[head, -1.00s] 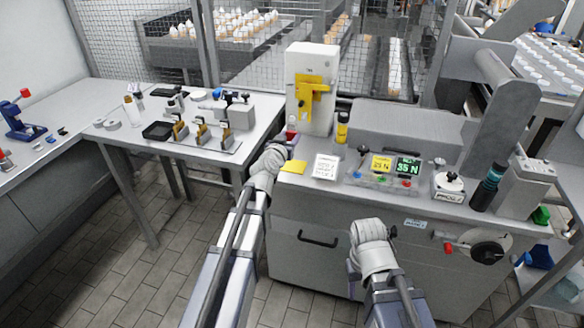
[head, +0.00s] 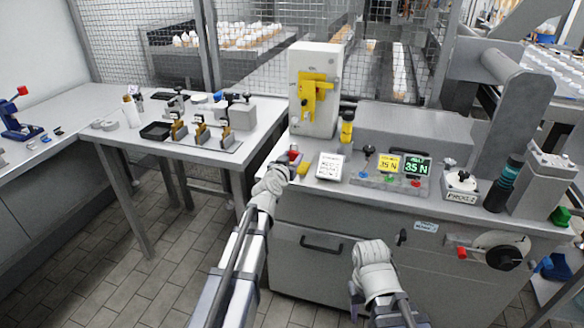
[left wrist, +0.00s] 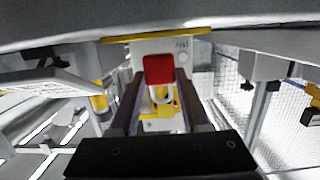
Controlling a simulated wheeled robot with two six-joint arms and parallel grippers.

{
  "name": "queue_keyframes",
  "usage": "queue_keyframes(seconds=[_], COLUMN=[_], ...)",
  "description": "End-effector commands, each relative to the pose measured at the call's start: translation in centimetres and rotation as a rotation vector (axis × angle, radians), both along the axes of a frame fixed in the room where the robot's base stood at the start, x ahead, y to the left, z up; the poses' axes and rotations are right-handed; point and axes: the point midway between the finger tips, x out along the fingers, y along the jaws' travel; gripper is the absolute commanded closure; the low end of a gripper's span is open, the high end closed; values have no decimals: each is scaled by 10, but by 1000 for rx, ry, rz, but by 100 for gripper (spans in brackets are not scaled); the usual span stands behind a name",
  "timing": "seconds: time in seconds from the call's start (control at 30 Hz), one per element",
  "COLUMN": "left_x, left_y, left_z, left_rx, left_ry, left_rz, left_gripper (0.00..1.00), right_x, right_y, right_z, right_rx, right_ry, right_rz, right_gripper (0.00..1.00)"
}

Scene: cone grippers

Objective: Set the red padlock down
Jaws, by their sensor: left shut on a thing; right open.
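The red padlock (head: 293,152) is at the front left corner of the grey machine top (head: 278,158). In the left wrist view the padlock's red body (left wrist: 158,69) is between the two dark fingers, with its pale shackle below it in the picture. My left gripper (head: 284,166) is shut on the padlock; it also shows in the left wrist view (left wrist: 157,88). I cannot tell whether the padlock touches the machine top. My right gripper (head: 374,258) is low in front of the machine, apart from everything; its fingertips are hidden.
A yellow pad (head: 303,169) lies beside my left gripper, partly covered. A white card (head: 330,166), a control panel (head: 390,180) and a white press with a yellow part (head: 315,90) are nearby. A side table (head: 240,150) with several fixtures stands to the left.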

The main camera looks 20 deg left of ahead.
Motion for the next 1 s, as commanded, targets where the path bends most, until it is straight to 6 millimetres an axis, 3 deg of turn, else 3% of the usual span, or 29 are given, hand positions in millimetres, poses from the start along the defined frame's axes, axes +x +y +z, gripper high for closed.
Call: queue_keyframes(seconds=[0.03, 0.1, 0.53, 0.57, 0.8, 1.0], left_x=[0, 0, 0, 0, 0, 0], left_y=[0, 0, 0, 0, 0, 0], left_z=[-13, -18, -21, -20, -19, -19], left_rx=[0, 0, 0, 0, 0, 0], left_ry=[0, 0, 0, 0, 0, 0], left_rz=[0, 0, 0, 0, 0, 0], left_gripper=[100, 100, 100, 51, 24, 23], right_x=[0, 0, 0, 0, 0, 0], right_y=[0, 0, 0, 0, 0, 0], right_z=[-13, -18, -21, -20, -19, -19], right_rx=[0, 0, 0, 0, 0, 0], right_ry=[0, 0, 0, 0, 0, 0], right_rz=[0, 0, 0, 0, 0, 0], right_gripper=[50, 50, 50, 50, 50, 50])
